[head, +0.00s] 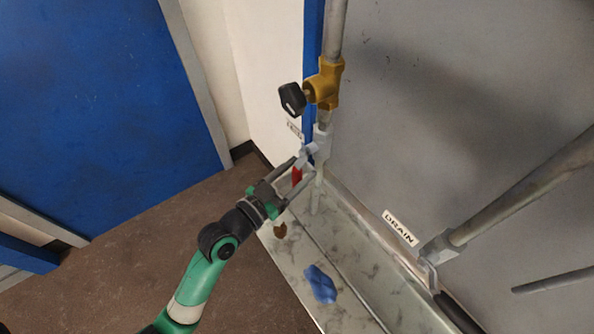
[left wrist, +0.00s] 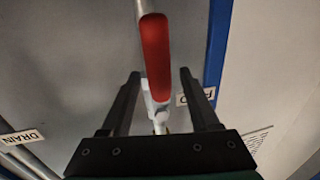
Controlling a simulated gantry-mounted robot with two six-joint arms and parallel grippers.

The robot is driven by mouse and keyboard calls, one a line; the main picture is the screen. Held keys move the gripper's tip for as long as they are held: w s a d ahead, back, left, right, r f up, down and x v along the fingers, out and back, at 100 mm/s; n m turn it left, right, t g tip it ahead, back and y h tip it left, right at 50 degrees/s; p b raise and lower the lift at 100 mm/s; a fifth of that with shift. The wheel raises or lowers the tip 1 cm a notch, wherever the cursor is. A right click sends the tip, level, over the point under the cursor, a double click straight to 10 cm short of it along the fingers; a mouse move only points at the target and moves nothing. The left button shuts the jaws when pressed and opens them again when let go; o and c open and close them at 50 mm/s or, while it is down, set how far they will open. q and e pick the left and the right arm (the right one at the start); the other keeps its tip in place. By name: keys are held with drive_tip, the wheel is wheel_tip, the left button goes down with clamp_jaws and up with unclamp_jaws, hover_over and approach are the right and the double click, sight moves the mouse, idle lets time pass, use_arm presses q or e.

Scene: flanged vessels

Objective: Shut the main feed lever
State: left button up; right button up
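The red lever handle (head: 297,175) is on a grey valve (head: 321,142) in the vertical pipe, below the yellow fitting. A partly hidden white label (head: 294,130) is beside it. My left gripper (head: 304,167) is open at the lever, with one finger on each side of the red handle. In the left wrist view the red handle (left wrist: 155,55) stands between the open fingers (left wrist: 160,85), with visible gaps on both sides. Its far end, at the valve, is partly hidden. My right gripper is not in view.
A yellow valve fitting (head: 326,84) with a black knob (head: 292,99) is just above. A DRAIN label (head: 401,228) and a second grey valve (head: 438,247) are at right. A blue object (head: 320,284) lies on the marbled ledge (head: 355,262). Open floor is at left.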

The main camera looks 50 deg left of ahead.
use_arm(q)
clamp_jaws()
idle(1.3)
